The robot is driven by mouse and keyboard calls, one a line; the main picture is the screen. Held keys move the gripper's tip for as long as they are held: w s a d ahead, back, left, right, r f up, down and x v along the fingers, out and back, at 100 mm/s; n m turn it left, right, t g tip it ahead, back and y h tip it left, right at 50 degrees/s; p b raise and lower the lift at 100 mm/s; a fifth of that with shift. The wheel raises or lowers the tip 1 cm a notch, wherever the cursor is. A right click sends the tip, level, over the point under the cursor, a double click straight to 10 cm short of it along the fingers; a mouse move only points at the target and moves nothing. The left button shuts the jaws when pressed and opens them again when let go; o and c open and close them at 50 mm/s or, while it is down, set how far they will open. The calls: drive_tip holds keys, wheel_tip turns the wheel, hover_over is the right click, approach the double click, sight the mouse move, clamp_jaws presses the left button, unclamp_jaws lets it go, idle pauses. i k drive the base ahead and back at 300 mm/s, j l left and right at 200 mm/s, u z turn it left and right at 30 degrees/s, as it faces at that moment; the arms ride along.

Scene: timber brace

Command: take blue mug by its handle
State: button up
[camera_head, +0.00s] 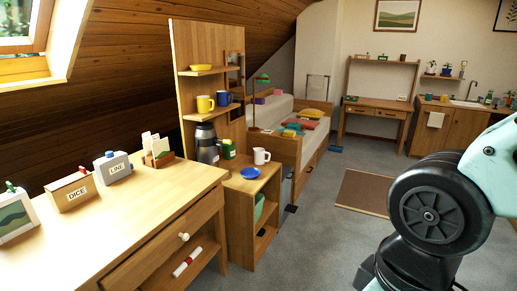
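The blue mug (222,98) stands upright on the middle shelf of a tall wooden shelf unit (184,45), left of centre in the head view. Its handle seems to be on its right side, but it is too small to tell well. A yellow mug (204,104) stands on the same shelf, just left of it. My arm shows at the right edge of the view, well apart from the shelf unit. The fingers of my gripper are not in view.
Below the shelf stand a dark flask (206,145), a green container (229,149), a white mug (261,156) and a blue dish (250,173). A wooden desk (120,220) fills the left front. Grey carpet (310,240) lies clear between cabinet and arm.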

sight(222, 96)
drive_tip(key=i, duration=2.05)
drive_tip(key=i+l+u, duration=0.1)
drive_tip(key=i+u, duration=0.25)
drive_tip(key=i, duration=0.15)
drive_tip(key=i+l+u, duration=0.3)
drive_tip(key=i, duration=0.15)
drive_tip(key=i+l+u, duration=0.2)
drive_tip(key=i+u, duration=0.15)
drive_tip(key=i, duration=0.1)
